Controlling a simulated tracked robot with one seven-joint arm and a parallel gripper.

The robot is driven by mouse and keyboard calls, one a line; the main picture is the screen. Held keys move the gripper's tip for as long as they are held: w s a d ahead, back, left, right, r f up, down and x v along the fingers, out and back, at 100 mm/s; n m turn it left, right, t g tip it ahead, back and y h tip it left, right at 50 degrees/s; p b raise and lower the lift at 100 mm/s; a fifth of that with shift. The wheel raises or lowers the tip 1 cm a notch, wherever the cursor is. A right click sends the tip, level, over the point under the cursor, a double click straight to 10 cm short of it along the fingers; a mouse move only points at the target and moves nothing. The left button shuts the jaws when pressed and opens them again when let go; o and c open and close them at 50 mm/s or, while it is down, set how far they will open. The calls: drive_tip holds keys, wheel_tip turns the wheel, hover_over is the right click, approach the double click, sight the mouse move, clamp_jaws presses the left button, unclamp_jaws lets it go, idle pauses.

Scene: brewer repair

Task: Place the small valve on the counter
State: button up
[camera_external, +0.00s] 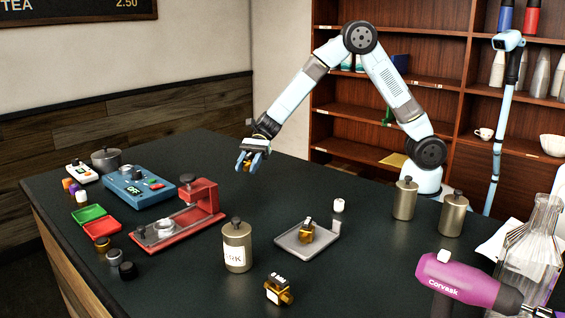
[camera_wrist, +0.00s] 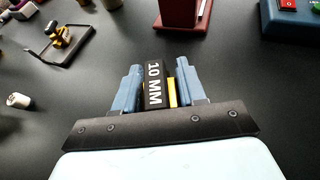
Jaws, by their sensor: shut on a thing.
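My gripper (camera_external: 248,165) is above the far part of the dark counter (camera_external: 215,165). It is shut on a small valve (camera_wrist: 154,85), with a black face marked "10 MM" and a strip of yellow beside it. Its blue fingers stand on both sides of the valve in the wrist view. In the external view only a small brass-coloured bit shows between the fingers. A similar brass valve (camera_external: 307,233) sits on a grey tray (camera_external: 291,240); another brass valve (camera_external: 279,291) stands on the counter near the front.
A red press (camera_external: 205,197) and a blue device (camera_external: 137,187) stand to the left. A labelled canister (camera_external: 237,247) stands near the tray, with two canisters (camera_external: 405,200) at right. Counter beneath my gripper looks clear.

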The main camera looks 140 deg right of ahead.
sight(241, 190)
drive_tip(key=shift+w+d+f, duration=0.25)
drive_tip(key=shift+w+f, duration=0.3)
drive_tip(key=shift+f, duration=0.2)
drive_tip(key=shift+w+d+f, duration=0.25)
drive_tip(key=shift+w+f, duration=0.3)
drive_tip(key=shift+f, duration=1.75)
drive_tip(key=o, duration=1.1)
drive_tip(key=shift+f, duration=0.1)
drive_tip(key=shift+o, duration=0.2)
